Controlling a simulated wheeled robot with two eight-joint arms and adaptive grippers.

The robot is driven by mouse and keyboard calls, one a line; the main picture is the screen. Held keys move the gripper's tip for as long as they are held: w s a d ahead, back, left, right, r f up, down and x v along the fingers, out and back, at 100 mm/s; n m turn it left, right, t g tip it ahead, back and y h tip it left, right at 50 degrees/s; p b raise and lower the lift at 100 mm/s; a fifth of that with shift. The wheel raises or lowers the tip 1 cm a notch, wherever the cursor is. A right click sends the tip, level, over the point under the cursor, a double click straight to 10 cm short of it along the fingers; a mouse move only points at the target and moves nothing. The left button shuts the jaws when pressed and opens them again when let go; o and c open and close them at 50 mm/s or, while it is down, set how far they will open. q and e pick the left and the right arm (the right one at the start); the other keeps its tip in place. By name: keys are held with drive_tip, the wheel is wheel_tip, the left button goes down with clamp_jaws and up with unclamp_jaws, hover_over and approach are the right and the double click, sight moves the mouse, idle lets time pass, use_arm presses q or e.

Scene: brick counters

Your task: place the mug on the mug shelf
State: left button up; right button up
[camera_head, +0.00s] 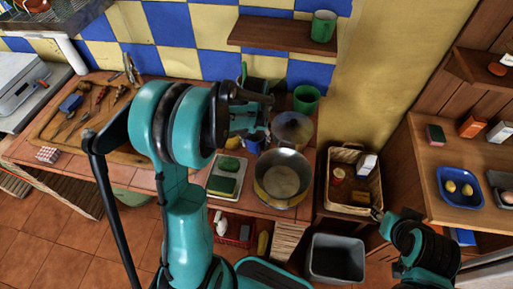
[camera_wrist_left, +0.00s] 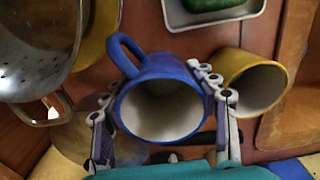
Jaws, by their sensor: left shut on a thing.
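A blue mug (camera_wrist_left: 165,108) with a white inside and a loop handle sits between the two fingers of my left gripper (camera_wrist_left: 165,125), which is shut on it. In the head view my left gripper (camera_head: 256,112) is over the counter, below the shelf; only a little of the blue mug (camera_head: 253,146) shows under it. The wooden mug shelf (camera_head: 265,38) is on the checkered wall and holds a green mug (camera_head: 323,26) at its right end. My right gripper (camera_head: 379,215) is at the lower right, too small to tell its state.
Another green mug (camera_head: 306,98), a colander (camera_head: 292,128) and a metal pot (camera_head: 283,178) stand on the counter. A yellow mug (camera_wrist_left: 262,78) is close beside the held mug. A tray (camera_head: 226,178) with a sponge lies in front. The shelf's left and middle look clear.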

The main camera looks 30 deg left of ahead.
sight(255, 148)
use_arm(q)
drive_tip(key=shift+f+b, duration=0.45)
drive_tip(key=shift+f, duration=1.2)
drive_tip(key=shift+f, duration=0.15)
drive_tip(key=o, duration=1.3)
